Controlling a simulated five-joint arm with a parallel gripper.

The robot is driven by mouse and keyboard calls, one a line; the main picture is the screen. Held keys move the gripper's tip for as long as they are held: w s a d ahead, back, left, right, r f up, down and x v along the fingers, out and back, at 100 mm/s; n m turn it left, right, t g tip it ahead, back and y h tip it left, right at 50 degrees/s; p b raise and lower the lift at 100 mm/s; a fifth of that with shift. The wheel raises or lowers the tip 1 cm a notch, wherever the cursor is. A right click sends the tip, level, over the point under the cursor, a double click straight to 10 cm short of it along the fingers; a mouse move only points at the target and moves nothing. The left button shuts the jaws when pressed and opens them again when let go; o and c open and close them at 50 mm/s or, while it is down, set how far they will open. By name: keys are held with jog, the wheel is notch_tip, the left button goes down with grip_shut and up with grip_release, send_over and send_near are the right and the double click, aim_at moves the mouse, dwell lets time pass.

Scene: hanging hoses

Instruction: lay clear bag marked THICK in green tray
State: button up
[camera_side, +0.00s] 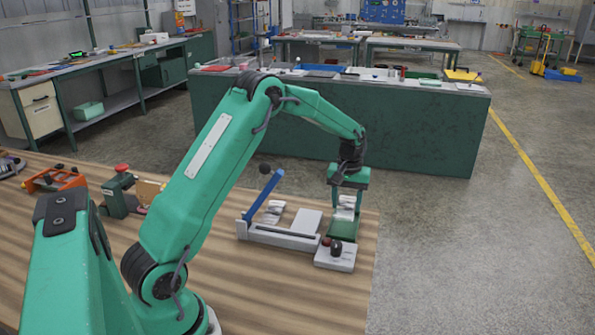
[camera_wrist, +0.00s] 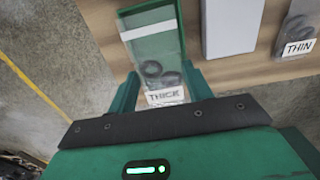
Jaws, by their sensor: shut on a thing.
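The clear bag marked THICK (camera_wrist: 160,72) holds dark rings and has a white label at its near end. My gripper (camera_wrist: 160,92) is shut on it; in the side view my gripper (camera_side: 347,196) points down with the bag (camera_side: 345,208) hanging below. The green tray (camera_side: 343,230) lies directly beneath the bag at the table's right end. In the wrist view the green tray (camera_wrist: 150,20) shows behind and through the bag. I cannot tell whether the bag's lower end touches the tray.
A second clear bag marked THIN (camera_wrist: 297,38) lies left of the tray in the side view (camera_side: 272,212). A pale block (camera_side: 306,222) stands between them, near a grey device with a raised blue lever (camera_side: 265,195). A knobbed grey box (camera_side: 336,256) sits in front of the tray.

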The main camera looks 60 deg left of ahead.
aim_at(346, 204)
jog(key=shift+f, duration=1.95)
jog(key=shift+f, duration=0.45)
jog(key=shift+f, duration=0.3)
jog(key=o, duration=1)
jog(key=shift+s, duration=0.1)
jog(key=shift+r, duration=0.15)
jog(key=shift+o, duration=0.3)
notch_tip(346, 204, up, 13)
jog(key=shift+f, duration=0.1)
jog(key=shift+r, duration=0.25)
